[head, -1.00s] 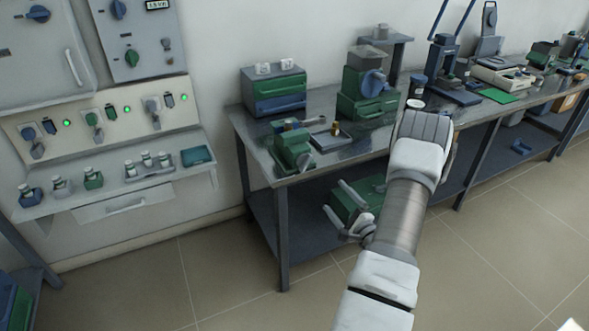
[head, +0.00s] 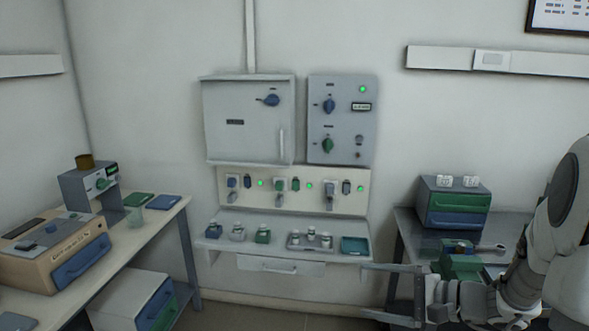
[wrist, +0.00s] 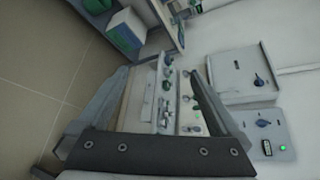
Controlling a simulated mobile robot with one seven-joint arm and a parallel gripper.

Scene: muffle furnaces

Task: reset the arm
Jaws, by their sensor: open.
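My gripper (head: 392,294) is at the lower right of the head view, in front of the right-hand bench. Its two fingers are spread apart and point left, with nothing between them. In the wrist view my gripper (wrist: 160,95) shows its two fingers wide apart, with the wall shelf and the furnace panels seen beyond and between them. My arm is bent at the right edge of the head view. No object is held.
A wall furnace cabinet (head: 245,122) and a control panel (head: 342,120) hang above a shelf (head: 230,262) with several small jars. A left bench (head: 150,238) carries devices. The right bench (head: 408,228) holds a green-and-blue drawer box (head: 455,205) near my arm. Open floor lies between the benches.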

